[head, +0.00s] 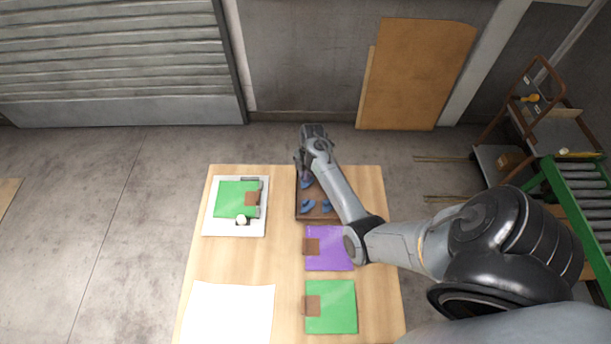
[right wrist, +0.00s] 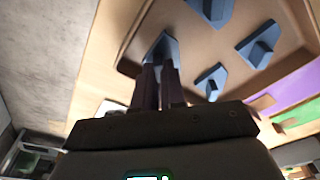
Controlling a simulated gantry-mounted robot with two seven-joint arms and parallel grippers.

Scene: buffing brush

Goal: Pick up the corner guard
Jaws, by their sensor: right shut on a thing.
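Blue corner guards lie in a brown tray (head: 317,217) at the back of the table; two that show clearly are a left one (head: 308,207) and a right one (head: 326,206). My right gripper (head: 304,174) reaches over the tray's back left part. In the right wrist view its dark fingers (right wrist: 158,82) are shut on one blue corner guard (right wrist: 162,48), which is partly hidden by them. Several other guards lie apart from it, including a near one (right wrist: 211,80). I cannot tell whether the held guard touches the tray. My left gripper is not in view.
A white tray (head: 211,225) with a green folder (head: 232,192) and small items stands left. A white sheet (head: 228,312) lies front left. The table's middle is clear.

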